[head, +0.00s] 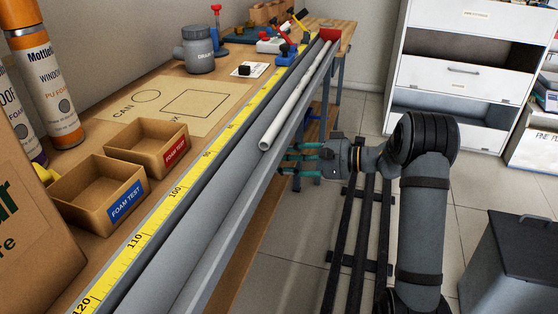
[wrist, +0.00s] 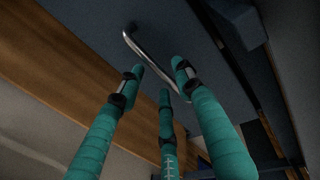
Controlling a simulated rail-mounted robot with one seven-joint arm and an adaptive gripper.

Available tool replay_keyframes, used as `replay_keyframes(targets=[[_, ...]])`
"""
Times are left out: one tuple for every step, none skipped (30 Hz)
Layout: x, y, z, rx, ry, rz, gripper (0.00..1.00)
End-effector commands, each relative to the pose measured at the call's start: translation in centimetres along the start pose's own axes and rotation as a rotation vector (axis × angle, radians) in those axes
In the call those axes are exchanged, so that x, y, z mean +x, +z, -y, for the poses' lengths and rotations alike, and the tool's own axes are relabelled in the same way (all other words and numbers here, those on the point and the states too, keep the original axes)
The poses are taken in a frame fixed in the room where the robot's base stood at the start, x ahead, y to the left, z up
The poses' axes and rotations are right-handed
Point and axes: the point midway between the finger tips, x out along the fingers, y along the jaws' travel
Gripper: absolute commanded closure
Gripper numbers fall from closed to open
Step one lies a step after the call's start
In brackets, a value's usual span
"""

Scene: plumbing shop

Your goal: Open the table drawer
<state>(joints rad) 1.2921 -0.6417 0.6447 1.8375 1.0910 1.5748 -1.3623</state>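The drawer front (wrist: 85,25) shows in the wrist view as a dark blue-grey panel, with a curved metal handle (wrist: 142,48) on it. It is hidden in the head view. My gripper (wrist: 160,75) has teal fingers, spread apart, with the handle running among their tips. I cannot tell whether any finger touches it. In the head view my gripper (head: 298,161) is beside the table (head: 215,112), just below its edge, fingers pointing at the table's side. The drawer looks shut, though its edges are only partly visible.
A white pipe (head: 295,100) lies along the table's edge, above my gripper. Two cardboard boxes (head: 112,178), foam cans (head: 45,75) and a grey container (head: 198,50) stand on the top. A dark bin (head: 515,265) is at the lower right and a white cabinet (head: 450,75) at the back.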

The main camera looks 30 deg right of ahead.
Motion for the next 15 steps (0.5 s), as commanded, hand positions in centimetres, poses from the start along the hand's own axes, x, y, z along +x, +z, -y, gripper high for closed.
replay_keyframes(targets=[[0.22,0.02,-0.04,0.000,0.001,0.001,0.65],[0.28,0.02,-0.03,0.000,0.001,0.001,0.65],[0.33,0.02,-0.03,0.000,0.001,0.001,0.65],[0.34,0.01,-0.02,0.000,0.001,0.000,0.65],[0.34,0.01,-0.01,0.000,0.001,0.000,0.65],[0.34,0.01,-0.01,0.000,0.001,0.000,0.65],[0.33,0.01,-0.01,0.000,0.001,0.000,0.65],[0.33,0.01,0.00,0.000,0.001,0.000,0.65],[0.32,0.01,0.00,0.000,0.001,0.000,0.65],[0.32,0.01,0.00,0.000,0.001,0.000,0.67],[0.32,0.01,0.00,0.000,0.001,0.000,0.68],[0.31,0.01,0.00,0.000,0.001,0.000,0.71],[0.31,0.01,0.00,0.000,0.001,0.000,0.72],[0.31,0.01,0.00,0.000,0.001,0.000,0.74],[0.30,0.01,0.00,0.000,0.001,0.000,0.77]])
